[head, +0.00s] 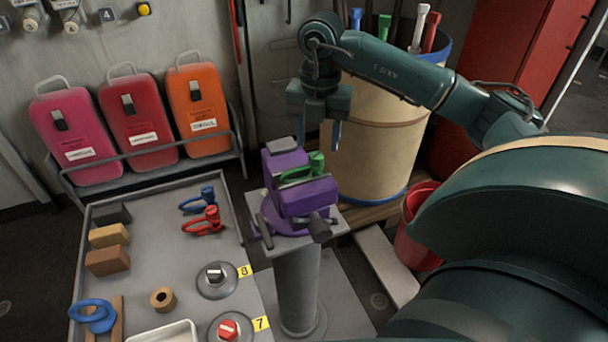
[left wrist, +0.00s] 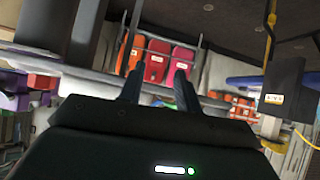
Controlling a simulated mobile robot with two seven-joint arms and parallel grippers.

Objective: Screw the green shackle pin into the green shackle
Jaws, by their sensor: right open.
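The green shackle (head: 295,176) lies in the jaws of a purple vice (head: 308,198) on a grey post. A green upright knob-like part (head: 316,162) stands at its right end; I cannot tell whether this is the pin or how it sits in the shackle. My right gripper (head: 320,135) points down above and just behind the vice, open and empty, apart from the shackle. My left gripper (left wrist: 158,88) shows only in the left wrist view, its two fingers apart with nothing between them.
A tan barrel (head: 372,150) holding coloured rods stands right behind the vice. Blue (head: 197,203) and red (head: 204,222) shackles, blocks and round dials lie on the grey table (head: 165,255) at left. Three cases stand in a rack behind. A red bucket (head: 418,232) is at right.

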